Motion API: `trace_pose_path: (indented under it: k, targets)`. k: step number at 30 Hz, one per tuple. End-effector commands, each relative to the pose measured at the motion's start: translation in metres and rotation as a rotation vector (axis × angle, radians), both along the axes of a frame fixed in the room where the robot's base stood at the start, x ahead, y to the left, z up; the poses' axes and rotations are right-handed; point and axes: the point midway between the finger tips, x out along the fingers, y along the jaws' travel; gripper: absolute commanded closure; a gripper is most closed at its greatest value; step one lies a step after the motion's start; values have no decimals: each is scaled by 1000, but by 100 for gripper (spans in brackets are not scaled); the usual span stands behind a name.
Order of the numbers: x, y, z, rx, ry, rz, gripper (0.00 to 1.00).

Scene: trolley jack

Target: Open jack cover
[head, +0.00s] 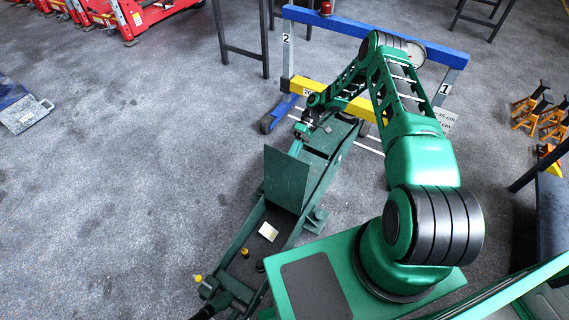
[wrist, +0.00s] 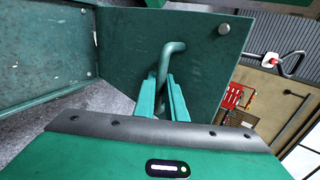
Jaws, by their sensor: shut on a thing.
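The green trolley jack (head: 248,232) lies on the floor in front of me. Its flat green cover (head: 287,178) stands raised and tilted up from the jack body, with the space in front of it uncovered. In the wrist view the cover (wrist: 205,70) fills the middle, with a bent rod handle (wrist: 172,47) on it. My gripper (wrist: 168,88) has its two teal fingers shut on this handle. In the head view my gripper (head: 301,137) is at the far side of the cover, and its fingertips are mostly hidden.
A blue and yellow press frame (head: 350,98) stands behind the jack, close to my arm. Orange jack stands (head: 535,107) are at the right. A blue and grey item (head: 22,113) lies at the left. Floor (head: 120,190) left of the jack is clear.

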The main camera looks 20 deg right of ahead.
Motion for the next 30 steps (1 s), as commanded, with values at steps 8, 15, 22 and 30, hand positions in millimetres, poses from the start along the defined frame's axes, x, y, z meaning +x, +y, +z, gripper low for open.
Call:
trace_pose_path:
  k: [8, 15, 22, 30]
  targets:
    - [-7, 0, -7, -10, 24, 8, 100]
    - [-8, 2, -6, -10, 26, 12, 80]
    - [-8, 3, -4, -6, 24, 17, 71]
    - [-5, 5, -2, -4, 17, 16, 71]
